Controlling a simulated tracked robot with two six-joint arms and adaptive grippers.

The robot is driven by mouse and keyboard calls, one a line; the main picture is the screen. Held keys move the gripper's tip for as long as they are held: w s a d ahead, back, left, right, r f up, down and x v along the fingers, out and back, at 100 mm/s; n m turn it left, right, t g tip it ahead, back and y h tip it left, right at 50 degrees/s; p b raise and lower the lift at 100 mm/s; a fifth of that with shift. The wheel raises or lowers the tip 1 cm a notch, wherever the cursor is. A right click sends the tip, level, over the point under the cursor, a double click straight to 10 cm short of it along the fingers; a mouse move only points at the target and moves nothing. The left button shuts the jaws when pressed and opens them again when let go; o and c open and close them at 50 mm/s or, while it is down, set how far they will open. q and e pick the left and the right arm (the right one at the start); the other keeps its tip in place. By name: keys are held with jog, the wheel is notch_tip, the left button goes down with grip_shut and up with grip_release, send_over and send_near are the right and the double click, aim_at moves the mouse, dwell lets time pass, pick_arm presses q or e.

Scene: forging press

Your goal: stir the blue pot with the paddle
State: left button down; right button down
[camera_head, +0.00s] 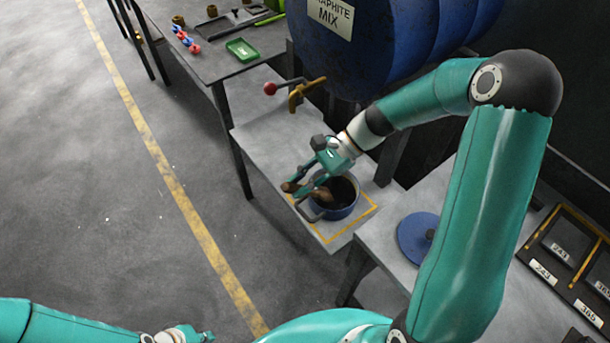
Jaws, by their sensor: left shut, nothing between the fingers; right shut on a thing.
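The blue pot (350,205) stands on a low grey table inside a yellow square outline, with a dark inside. My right gripper (303,190) is over the pot's left side and shut on the brown wooden paddle (321,194). One end of the paddle shows to the left of the fingers, and the other part lies at the pot's opening. How deep it reaches is hidden by the gripper and rim. My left gripper (207,336) is shut and empty at the bottom edge, far from the pot.
A blue lid (416,238) lies on the right table. A green tray (242,50) sits on the back table. The left floor is clear.

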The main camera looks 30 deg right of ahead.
dwell(0.3)
jog(key=shift+r+p, duration=2.5)
jog(key=shift+r, duration=0.55)
notch_tip(320, 180, up, 4)
jog(key=shift+f, duration=0.1)
